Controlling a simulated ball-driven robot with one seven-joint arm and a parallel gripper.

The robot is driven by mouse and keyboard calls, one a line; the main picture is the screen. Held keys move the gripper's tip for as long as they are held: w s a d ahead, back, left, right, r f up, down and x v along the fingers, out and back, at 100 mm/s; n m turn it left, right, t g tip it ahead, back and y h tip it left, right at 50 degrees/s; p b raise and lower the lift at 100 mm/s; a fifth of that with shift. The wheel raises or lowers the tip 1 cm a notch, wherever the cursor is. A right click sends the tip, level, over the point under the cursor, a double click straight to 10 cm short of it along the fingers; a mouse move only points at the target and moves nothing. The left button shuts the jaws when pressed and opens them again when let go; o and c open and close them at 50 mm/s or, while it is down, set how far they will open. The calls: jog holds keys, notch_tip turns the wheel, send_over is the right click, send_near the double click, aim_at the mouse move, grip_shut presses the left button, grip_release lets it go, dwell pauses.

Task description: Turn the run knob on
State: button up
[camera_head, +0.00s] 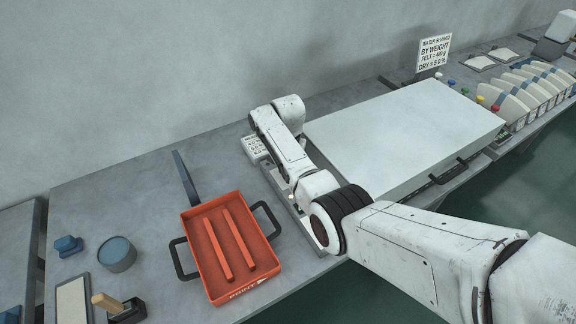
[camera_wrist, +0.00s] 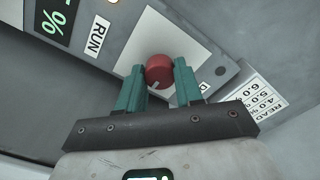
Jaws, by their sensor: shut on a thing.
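The run knob (camera_wrist: 158,70) is a small red round knob with a pale pointer mark, on a white plate (camera_wrist: 146,38) of a grey panel in the wrist view. A RUN label (camera_wrist: 97,36) is on the panel to its left. My gripper (camera_wrist: 160,78) has its two green fingers on either side of the knob, shut on it. The pointer mark is at the knob's lower part, toward the gripper. In the head view the knob and my gripper are hidden behind my arm.
A green percent display (camera_wrist: 54,18) is at the panel's left. A card with percentages (camera_wrist: 258,98) is at the right. In the head view, a large pale box (camera_head: 405,135) is beside my arm, and an orange tray (camera_head: 205,258) with handles is on the bench.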

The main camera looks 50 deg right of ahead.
jog(key=shift+w+r, duration=0.1)
dwell(0.3)
jog(key=o, duration=1)
jog(key=shift+o, duration=0.2)
notch_tip(320, 180, up, 11)
jog(key=shift+b, duration=0.45)
jog(key=shift+f, duration=0.2)
jog(key=s+a+f+n, duration=0.1)
jog(key=f, duration=0.1)
jog(key=s+a+f+n, duration=0.1)
jog(key=s+a+f, duration=0.1)
jog(key=s+a+f+t, duration=0.1)
jog(key=a+f, duration=0.1)
jog(key=shift+s+a+n, duration=0.2)
jog(key=shift+s+n, duration=0.05)
jog(key=shift+n, duration=0.15)
jog(key=s+a+n+t, duration=0.2)
jog(key=s+a+n, duration=0.4)
jog(key=s, duration=0.4)
jog(key=s+a+n+t, duration=0.2)
jog(key=s+a+n, duration=0.1)
jog(key=s+a, duration=0.6)
jog(key=s+d+f+g, duration=0.3)
jog(key=s+f, duration=0.3)
jog(key=s, duration=0.5)
jog(key=shift+s+f+g+b, duration=0.3)
jog(key=shift+f+g+b, duration=0.1)
jog(key=shift+g+b, duration=0.1)
